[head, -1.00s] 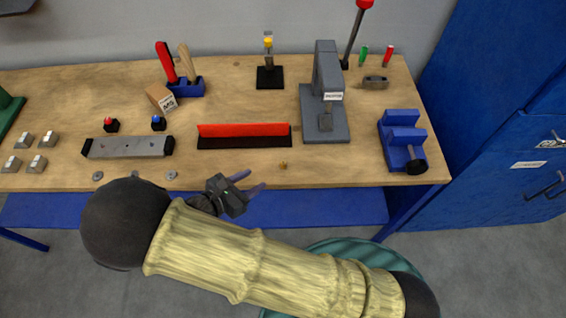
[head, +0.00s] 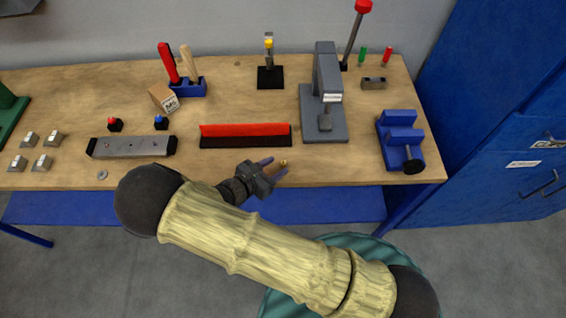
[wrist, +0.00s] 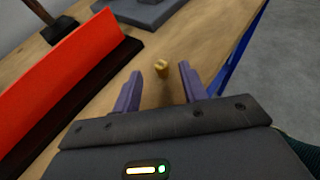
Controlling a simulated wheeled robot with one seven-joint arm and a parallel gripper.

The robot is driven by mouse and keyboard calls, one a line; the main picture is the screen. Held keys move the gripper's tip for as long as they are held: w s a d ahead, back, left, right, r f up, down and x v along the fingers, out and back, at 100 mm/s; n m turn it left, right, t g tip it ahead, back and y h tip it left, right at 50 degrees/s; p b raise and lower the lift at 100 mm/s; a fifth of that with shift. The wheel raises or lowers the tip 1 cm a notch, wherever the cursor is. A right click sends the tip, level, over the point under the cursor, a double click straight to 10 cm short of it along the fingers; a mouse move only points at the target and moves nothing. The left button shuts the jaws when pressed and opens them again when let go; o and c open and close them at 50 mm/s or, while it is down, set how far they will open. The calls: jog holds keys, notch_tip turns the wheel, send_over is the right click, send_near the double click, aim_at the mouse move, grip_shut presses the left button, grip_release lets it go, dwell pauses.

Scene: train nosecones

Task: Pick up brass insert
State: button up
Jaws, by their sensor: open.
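The brass insert (head: 283,162) is a small gold piece on the wooden bench near its front edge. In the wrist view the brass insert (wrist: 161,68) lies on the wood ahead of my gripper, just past the line of the fingertips and roughly between them. My gripper (head: 275,168) is open, with its two purple fingers apart and nothing between them. It also shows in the wrist view (wrist: 160,78). The fingers do not visibly touch the insert.
A red block on a black base (head: 245,134) stands close behind and left of my gripper. A grey press (head: 324,110) stands further back and a blue vise (head: 402,142) to the right. The wooden bench (head: 340,165) is bare right of the insert.

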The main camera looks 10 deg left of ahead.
aim_at(283, 163)
jog(key=p+x, duration=0.1)
jog(key=x, duration=0.3)
jog(key=shift+w+d+p, duration=0.2)
jog(key=shift+p, duration=0.15)
grip_shut()
